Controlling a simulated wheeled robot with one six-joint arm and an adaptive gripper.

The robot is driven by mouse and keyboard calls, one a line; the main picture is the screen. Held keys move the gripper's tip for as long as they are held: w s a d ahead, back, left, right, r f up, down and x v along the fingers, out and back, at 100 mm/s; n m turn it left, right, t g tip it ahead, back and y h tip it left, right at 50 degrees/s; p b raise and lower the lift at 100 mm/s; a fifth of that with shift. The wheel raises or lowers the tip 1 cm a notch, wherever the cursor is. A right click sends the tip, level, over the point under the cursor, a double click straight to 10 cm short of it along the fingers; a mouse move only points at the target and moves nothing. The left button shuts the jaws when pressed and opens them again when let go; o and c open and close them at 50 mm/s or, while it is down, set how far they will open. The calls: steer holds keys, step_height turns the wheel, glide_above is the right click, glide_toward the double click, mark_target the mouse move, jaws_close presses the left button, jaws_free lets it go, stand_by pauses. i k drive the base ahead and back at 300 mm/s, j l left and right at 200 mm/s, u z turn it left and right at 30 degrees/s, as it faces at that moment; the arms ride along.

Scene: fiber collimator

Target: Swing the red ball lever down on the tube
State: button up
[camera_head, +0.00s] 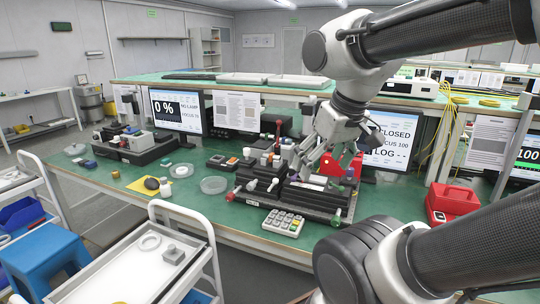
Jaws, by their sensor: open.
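A black fiber fixture (318,197) stands on the green bench (215,225) in the middle of the view. A small red ball (279,123) sits at the top of an upright stem behind the left part of the fixture; it looks like a raised lever, but the picture is too small to be sure. The tube is not clearly distinguishable among the parts. My gripper (318,169) is open above the fixture, right of and lower in the picture than that red ball. It appears empty and hides part of the fixture behind it.
A keypad (283,222) lies in front of the fixture. Clear dishes (213,185) and a yellow cloth (150,186) lie to its left. A red case (453,201) stands at the right. Monitors (176,109) line the back. A white cart (135,270) stands in front.

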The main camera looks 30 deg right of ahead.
mark_target(279, 123)
steer(key=i+j+z, duration=0.3)
steer(key=z, duration=0.2)
steer(key=i+j+z, duration=0.25)
steer(key=j+z, duration=0.25)
steer(key=l, duration=0.1)
